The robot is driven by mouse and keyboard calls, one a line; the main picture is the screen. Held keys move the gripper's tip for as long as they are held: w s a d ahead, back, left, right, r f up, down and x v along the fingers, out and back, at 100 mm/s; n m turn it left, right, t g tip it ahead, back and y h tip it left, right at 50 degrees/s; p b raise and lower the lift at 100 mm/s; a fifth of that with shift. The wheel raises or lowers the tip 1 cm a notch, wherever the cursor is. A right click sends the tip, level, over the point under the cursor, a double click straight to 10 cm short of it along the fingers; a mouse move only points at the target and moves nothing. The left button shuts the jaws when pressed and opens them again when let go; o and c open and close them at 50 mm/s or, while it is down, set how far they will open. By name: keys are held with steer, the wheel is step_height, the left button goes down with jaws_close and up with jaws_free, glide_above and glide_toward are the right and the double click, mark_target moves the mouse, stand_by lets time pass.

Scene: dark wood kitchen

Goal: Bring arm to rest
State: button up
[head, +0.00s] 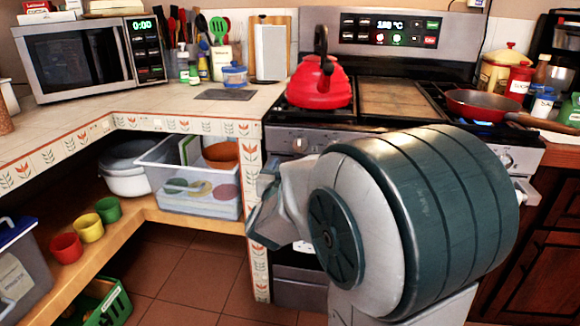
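My arm (420,215) is in the head view, in front of the stove, with its large dark teal and grey joint filling the middle right. A pale link reaches left from it to my gripper (262,205), which is near the corner post between the shelf and the stove. Only part of the gripper shows, side-on, and its fingertips are not clear. Whether it is open or shut, or holds anything, cannot be seen.
A red kettle (320,82) and a red pan (485,104) stand on the stove (300,137). A clear bin (190,187) and coloured cups (89,228) sit on the lower shelf. A microwave (78,57) stands on the counter.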

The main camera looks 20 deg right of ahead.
steer(key=shift+v, duration=0.95)
steer(key=s+a+r+n+g+y+p, duration=0.5)
steer(key=a+r+y+p, duration=0.55)
steer(key=p, duration=0.65)
steer(key=s+r+n+g+p, duration=0.1)
steer(key=s+r+g+p, duration=0.2)
steer(key=s, duration=0.6)
steer(key=s+r+g+p, duration=0.4)
steer(key=s+p, duration=0.4)
steer(key=s, duration=0.1)
steer(key=shift+n+p, duration=0.3)
steer(key=shift+n, duration=0.1)
steer(key=shift+a+r+h, duration=0.1)
steer(key=shift+h, duration=0.15)
steer(key=c, duration=0.5)
steer(key=shift+c, duration=0.5)
